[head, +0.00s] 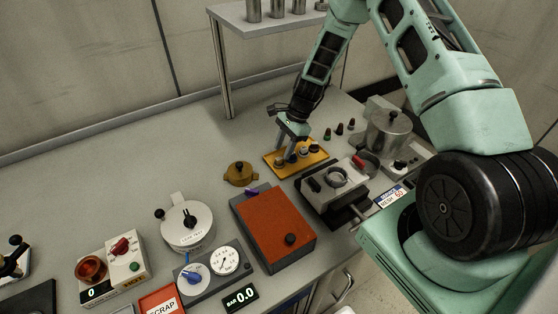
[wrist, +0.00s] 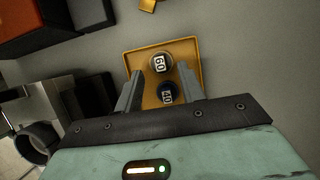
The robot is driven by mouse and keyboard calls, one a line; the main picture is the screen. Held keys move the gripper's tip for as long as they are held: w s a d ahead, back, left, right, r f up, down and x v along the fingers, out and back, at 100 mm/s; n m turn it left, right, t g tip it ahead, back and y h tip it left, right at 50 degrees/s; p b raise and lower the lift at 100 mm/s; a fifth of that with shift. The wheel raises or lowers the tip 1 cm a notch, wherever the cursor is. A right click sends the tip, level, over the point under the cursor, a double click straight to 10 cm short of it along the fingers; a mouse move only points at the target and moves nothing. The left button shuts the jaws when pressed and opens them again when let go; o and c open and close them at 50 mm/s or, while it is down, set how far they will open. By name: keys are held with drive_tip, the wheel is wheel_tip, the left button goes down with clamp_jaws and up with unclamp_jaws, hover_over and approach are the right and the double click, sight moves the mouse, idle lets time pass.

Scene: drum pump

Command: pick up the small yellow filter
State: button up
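A yellow-orange tray (head: 283,173) lies on the bench under my gripper (head: 292,147), with several small round pieces on it. In the wrist view the tray (wrist: 134,61) holds a pale-rimmed piece marked 60 (wrist: 160,62) and a dark blue piece that seems marked 40 (wrist: 167,93). My gripper (wrist: 160,80) is open, pointing down, with one finger on each side of these pieces and nothing visibly held. I cannot make out which piece is the small yellow filter; part of the tray is hidden by my gripper.
A brass-coloured lidded piece (head: 240,174) stands left of the tray. A red-orange box (head: 272,225) and a grey clamp-like fixture (head: 333,183) are in front. Small dark cones (head: 338,129) and a metal pot (head: 388,133) stand to the right. A raised shelf (head: 262,22) is behind.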

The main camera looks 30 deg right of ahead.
sight(279, 158)
drive_tip(key=shift+p+x, duration=0.65)
drive_tip(key=shift+x, duration=1.2)
drive_tip(key=shift+d, duration=0.1)
clamp_jaws()
